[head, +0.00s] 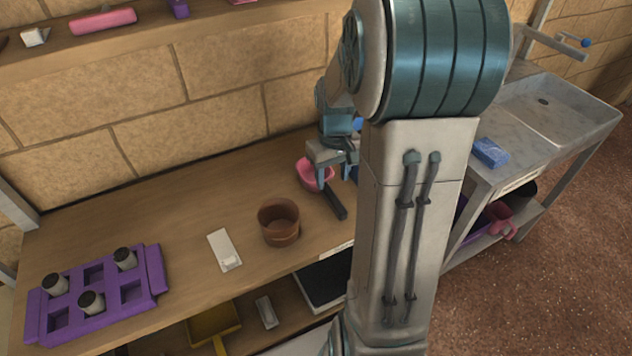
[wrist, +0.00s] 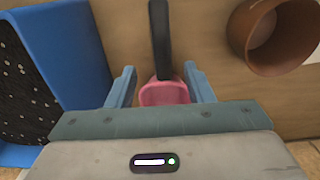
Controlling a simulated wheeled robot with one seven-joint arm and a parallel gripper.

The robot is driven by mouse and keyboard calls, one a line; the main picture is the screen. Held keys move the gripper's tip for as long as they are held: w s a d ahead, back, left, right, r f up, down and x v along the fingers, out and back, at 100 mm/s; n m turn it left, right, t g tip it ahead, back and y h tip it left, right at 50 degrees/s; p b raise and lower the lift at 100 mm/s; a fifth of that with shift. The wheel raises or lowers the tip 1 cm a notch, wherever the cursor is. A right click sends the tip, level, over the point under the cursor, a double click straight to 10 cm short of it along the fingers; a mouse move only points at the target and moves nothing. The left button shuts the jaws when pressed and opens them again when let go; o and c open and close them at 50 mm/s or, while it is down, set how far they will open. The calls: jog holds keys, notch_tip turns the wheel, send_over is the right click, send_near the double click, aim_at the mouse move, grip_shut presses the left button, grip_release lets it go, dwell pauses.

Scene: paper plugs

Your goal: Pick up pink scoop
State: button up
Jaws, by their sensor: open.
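The pink scoop (head: 308,173) lies on the wooden bench near the wall, its dark handle (head: 335,205) pointing toward the bench's front. In the wrist view its pink bowl (wrist: 164,93) sits between my fingers, with the black handle (wrist: 160,40) running away toward the top. My gripper (wrist: 161,76) is open, with one blue finger on each side of the scoop and gaps visible. In the head view my gripper (head: 333,168) is over the scoop and partly hides it. The bowl's near end is hidden by the gripper body in the wrist view.
A brown pot (wrist: 270,38) stands right of the scoop in the wrist view. A blue tray (wrist: 85,50) with dark speckled contents is close on the left. In the head view, a white object (head: 224,250) and a purple plug tray (head: 150,272) lie farther left.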

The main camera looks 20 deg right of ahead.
aim_at(331, 193)
notch_tip(331, 193, down, 8)
jog(key=shift+s+a+r, duration=0.1)
jog(key=shift+a, duration=0.05)
dwell(0.3)
grip_shut()
